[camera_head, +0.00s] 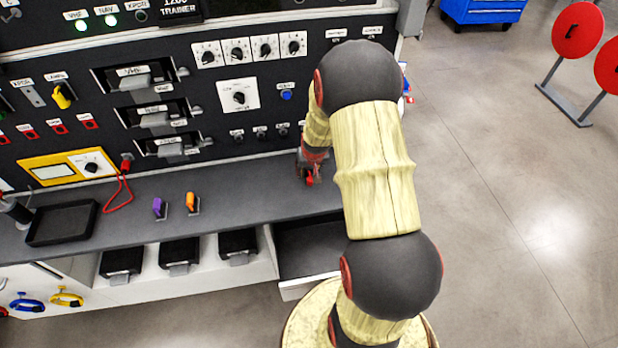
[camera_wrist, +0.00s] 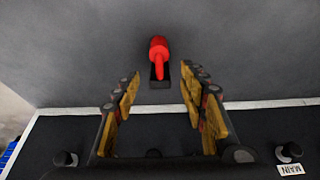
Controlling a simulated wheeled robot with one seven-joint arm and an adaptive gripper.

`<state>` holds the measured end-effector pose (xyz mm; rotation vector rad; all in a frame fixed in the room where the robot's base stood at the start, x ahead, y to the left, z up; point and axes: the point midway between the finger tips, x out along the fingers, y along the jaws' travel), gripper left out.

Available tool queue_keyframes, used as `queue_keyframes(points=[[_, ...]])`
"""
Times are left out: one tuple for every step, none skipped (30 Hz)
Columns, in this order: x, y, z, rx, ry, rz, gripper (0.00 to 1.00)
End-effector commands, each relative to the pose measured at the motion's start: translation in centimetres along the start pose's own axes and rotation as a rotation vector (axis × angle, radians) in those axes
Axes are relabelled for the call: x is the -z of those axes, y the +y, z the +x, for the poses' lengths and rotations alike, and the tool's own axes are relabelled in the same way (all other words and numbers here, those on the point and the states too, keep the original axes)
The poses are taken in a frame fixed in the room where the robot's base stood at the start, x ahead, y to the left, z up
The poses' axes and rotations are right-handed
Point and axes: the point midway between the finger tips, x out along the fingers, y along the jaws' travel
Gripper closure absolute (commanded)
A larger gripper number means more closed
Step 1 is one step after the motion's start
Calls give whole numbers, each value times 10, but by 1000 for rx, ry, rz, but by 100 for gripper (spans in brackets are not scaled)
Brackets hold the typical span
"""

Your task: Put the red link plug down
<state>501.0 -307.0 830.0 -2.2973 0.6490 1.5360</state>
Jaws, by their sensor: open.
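The red link plug (camera_wrist: 158,50) is at the grey counter surface in the wrist view, its narrow end over a small dark rectangular piece (camera_wrist: 160,82). I cannot tell whether the narrow end is seated in that piece. In the head view the red plug (camera_head: 310,179) shows as a small red spot near the counter's back, partly hidden by my arm. My gripper (camera_wrist: 161,78) is open, one finger on each side below the plug, with gaps showing on both sides. In the head view my gripper (camera_head: 312,164) is mostly hidden behind my arm.
A purple plug (camera_head: 159,207) and an orange plug (camera_head: 191,202) stand on the counter (camera_head: 240,192) to the left. A black tray (camera_head: 62,223) and a red cable (camera_head: 120,195) are farther left. The trainer panel (camera_head: 225,122) rises behind; an open drawer (camera_head: 303,283) is below.

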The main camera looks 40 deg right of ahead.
Motion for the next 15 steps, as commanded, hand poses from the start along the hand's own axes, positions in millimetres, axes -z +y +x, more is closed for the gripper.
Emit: queue_keyframes(points=[[-2, 0, 11, 0, -2, 0, 58], [-2, 0, 15, 0, -1, 0, 58], [-1, 0, 19, 0, 0, 0, 58], [-1, 0, 22, 0, -1, 0, 58], [-1, 0, 23, 0, -1, 0, 58], [0, 0, 24, 0, 0, 0, 58], [0, 0, 24, 0, 0, 0, 58], [0, 0, 23, 0, 1, 0, 58], [0, 0, 23, 0, 1, 0, 58], [0, 0, 23, 0, 1, 0, 58], [0, 0, 23, 0, 1, 0, 58], [0, 0, 23, 0, 0, 0, 59], [0, 0, 23, 0, 0, 0, 60], [0, 0, 23, 0, 0, 0, 62], [0, 0, 23, 0, 0, 0, 64]])
